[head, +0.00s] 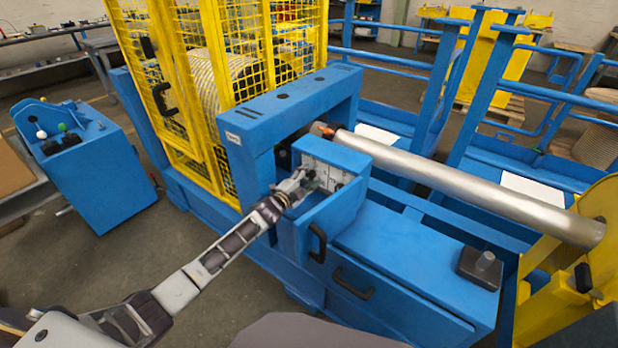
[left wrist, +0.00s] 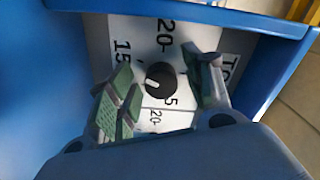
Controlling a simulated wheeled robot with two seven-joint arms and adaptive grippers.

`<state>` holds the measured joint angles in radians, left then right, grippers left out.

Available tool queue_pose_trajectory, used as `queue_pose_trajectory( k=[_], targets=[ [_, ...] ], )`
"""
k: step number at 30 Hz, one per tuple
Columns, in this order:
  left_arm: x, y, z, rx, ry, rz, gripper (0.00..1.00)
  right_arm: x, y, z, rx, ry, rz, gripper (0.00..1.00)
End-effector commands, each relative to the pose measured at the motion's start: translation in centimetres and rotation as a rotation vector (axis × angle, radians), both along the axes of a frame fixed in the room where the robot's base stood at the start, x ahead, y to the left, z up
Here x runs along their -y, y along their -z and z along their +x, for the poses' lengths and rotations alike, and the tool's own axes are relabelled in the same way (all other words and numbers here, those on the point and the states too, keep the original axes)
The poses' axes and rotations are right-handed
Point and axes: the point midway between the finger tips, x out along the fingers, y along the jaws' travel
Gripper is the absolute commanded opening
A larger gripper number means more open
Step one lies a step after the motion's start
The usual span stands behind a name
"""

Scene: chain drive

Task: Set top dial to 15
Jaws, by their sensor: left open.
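The top dial (left wrist: 160,79) is a small black round knob on a white scale panel (left wrist: 140,35), seen in the left wrist view. A pale mark on the knob points to the left in that view; I cannot tell its exact reading. "15" and "20" are printed near it, and part of a "TO" label shows at the right. My left gripper (left wrist: 161,88) is open, its green-padded fingers on either side of the knob; contact cannot be told. In the head view my left gripper (head: 303,183) is at the panel (head: 335,178) in the blue box; the dial is hidden there.
The blue box walls (head: 333,212) rise around the panel. A long metal roller (head: 470,185) runs to the right behind it. A yellow mesh cage (head: 215,85) stands behind on the left, and a blue control console (head: 95,170) stands at the far left.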

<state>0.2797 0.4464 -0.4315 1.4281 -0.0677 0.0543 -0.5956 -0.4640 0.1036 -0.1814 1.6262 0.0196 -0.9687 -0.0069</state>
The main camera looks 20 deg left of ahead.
Motion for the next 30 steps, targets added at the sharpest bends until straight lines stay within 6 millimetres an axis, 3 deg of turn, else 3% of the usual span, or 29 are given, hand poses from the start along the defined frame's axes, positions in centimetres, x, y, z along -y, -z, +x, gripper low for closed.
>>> queue_pose_trajectory(
  k=[13, 30],
  targets=[
    [-0.3, 0.0, -0.9, 0.001, 0.001, -0.001, 0.51, 0.1, 0.0, -0.1, -0.002, 0.001, -0.001, 0.4],
    [-1.8, 0.0, -5.1, -0.001, 0.0, 0.001, 0.51, 0.1, 0.0, -0.1, -0.001, 0.0, 0.0, 0.4]
  ],
)
